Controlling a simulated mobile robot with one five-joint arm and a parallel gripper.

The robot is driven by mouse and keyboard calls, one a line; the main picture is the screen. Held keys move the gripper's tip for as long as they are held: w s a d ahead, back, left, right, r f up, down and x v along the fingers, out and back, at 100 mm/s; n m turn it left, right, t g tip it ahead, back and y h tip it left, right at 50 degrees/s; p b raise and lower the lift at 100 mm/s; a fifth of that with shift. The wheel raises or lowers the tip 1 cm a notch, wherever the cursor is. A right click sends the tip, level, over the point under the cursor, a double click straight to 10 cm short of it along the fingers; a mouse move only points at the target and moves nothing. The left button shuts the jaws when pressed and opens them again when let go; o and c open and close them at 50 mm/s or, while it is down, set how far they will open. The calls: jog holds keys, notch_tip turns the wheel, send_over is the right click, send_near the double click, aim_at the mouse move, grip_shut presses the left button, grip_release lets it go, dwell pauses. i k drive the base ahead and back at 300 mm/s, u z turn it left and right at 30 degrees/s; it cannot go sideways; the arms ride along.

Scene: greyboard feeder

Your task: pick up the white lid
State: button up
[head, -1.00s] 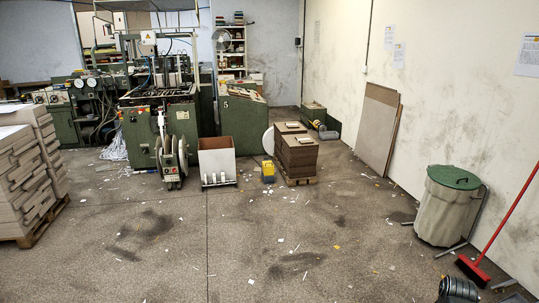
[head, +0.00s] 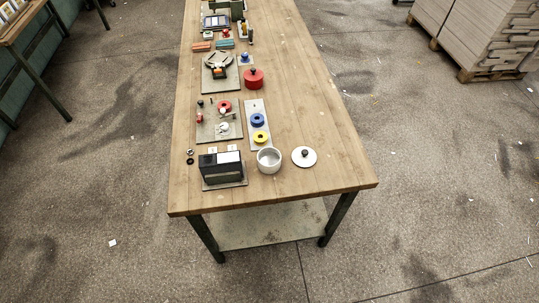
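The white lid (head: 304,158) is a round white disc with a dark knob on top. It lies flat on the wooden table (head: 335,178) near its front right part. A white pot (head: 269,161) stands just left of the lid, open at the top and apart from it. My gripper is not in the head view.
A black box-shaped device (head: 222,168) stands left of the pot. Behind are a light plate (head: 254,111) with blue and yellow rings, and a red lidded pot (head: 253,79). The table right of the lid is clear. Stacked boards (head: 480,40) stand on a pallet at upper right.

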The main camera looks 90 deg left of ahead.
aim_at(302, 157)
jog(key=u, duration=4.25)
jog(key=i, duration=0.3)
jog(key=u, duration=0.3)
